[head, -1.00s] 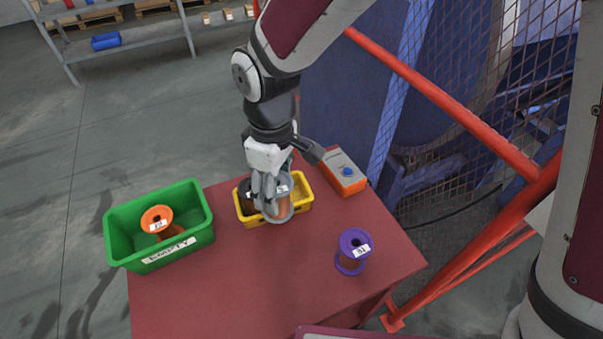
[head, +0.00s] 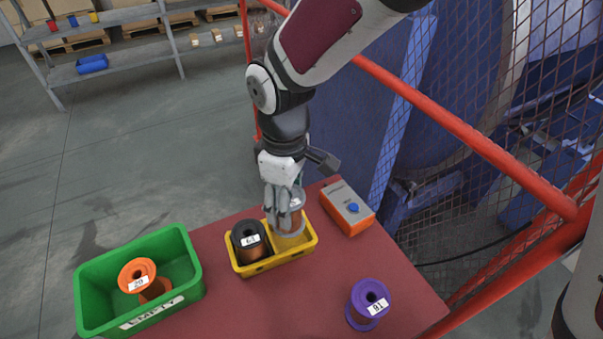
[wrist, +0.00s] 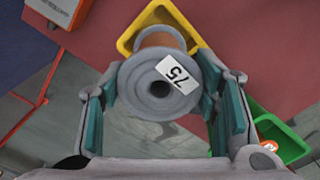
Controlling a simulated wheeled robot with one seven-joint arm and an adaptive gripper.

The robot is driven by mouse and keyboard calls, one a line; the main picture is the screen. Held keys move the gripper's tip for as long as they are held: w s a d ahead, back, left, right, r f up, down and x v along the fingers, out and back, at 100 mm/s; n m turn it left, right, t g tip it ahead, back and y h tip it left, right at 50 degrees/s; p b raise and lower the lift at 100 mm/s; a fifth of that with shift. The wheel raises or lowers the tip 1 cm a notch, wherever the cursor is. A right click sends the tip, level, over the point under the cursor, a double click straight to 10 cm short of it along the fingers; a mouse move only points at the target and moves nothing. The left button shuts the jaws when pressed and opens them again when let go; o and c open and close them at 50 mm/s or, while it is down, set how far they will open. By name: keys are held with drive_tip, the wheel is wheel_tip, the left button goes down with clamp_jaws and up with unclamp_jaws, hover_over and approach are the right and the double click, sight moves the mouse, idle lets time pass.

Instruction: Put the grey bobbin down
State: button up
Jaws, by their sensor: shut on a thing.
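My gripper (head: 283,212) is shut on the grey bobbin (head: 293,219), which has copper-coloured wire. My gripper holds it at the right end of the yellow tray (head: 258,268). I cannot tell whether the bobbin touches the tray floor. In the wrist view the grey bobbin (wrist: 150,86) shows its end flange and a label reading 75, between the two fingers; the yellow tray (wrist: 128,42) lies behind it. A black bobbin (head: 249,240) labelled 61 stands in the left part of the tray.
A green bin (head: 190,285) marked EMPTY holds an orange bobbin (head: 138,275) at the left. A purple bobbin (head: 368,302) stands at the table's right front. An orange-grey control box (head: 347,208) sits right of the tray. The red table (head: 270,310) is clear in front.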

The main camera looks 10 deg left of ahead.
drive_tip(key=shift+f, duration=3.4)
drive_tip(key=shift+f, duration=0.2)
drive_tip(key=o, duration=1.7)
